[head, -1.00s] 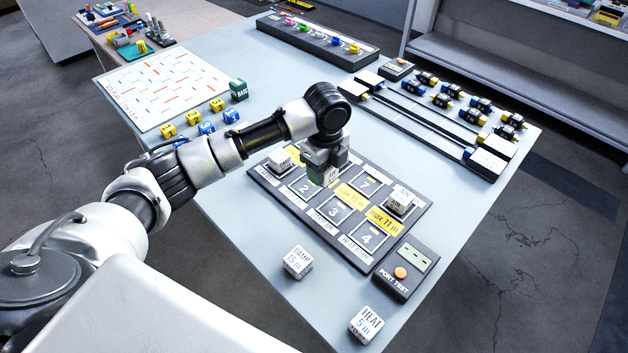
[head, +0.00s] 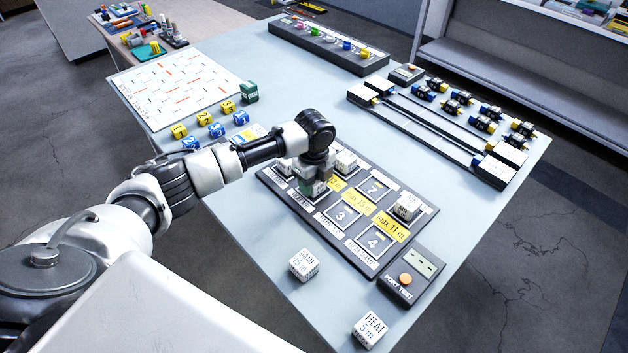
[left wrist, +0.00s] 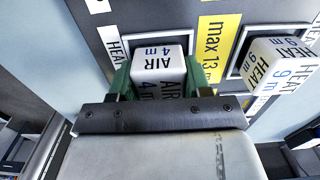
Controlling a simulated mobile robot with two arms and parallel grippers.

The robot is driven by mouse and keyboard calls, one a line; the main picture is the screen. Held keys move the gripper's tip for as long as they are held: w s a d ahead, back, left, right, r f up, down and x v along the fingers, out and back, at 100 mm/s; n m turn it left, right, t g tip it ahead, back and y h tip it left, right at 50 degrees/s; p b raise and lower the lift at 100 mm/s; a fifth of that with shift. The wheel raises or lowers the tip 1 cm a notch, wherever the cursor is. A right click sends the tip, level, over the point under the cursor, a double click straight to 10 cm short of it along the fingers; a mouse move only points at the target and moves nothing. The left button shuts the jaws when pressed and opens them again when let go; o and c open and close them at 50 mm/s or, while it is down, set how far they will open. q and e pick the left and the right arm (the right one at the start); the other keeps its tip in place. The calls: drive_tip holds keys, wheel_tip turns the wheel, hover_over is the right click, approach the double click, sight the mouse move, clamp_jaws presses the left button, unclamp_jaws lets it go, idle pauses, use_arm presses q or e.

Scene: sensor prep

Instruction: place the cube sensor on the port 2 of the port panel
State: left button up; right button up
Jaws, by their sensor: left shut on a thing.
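The port panel (head: 345,218) is a dark board with numbered square ports and yellow labels. My left gripper (head: 314,187) is low over the panel's left row, above number 3, where port 2 lies hidden beneath it. It is shut on a white cube sensor marked AIR 4 m, which shows between the green fingers in the left wrist view (left wrist: 158,64). I cannot tell whether the cube touches the port. A HEAT 9 m cube (left wrist: 275,62) sits across the yellow label; it also shows in the head view (head: 346,161). My right gripper is not in view.
Another cube (head: 283,167) stands on the panel just behind the gripper, and one (head: 407,206) at its right side. A DAMP 15 m cube (head: 303,265) and a HEAT 5 m cube (head: 369,329) lie on the table in front. The PORT TEST box (head: 411,274) adjoins the panel.

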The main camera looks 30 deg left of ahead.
use_arm(q)
drive_tip(key=shift+f, duration=0.15)
drive_tip(key=o, duration=0.9)
drive_tip(key=shift+o, duration=0.2)
wheel_tip(320, 180, up, 12)
drive_tip(key=shift+r, duration=0.2)
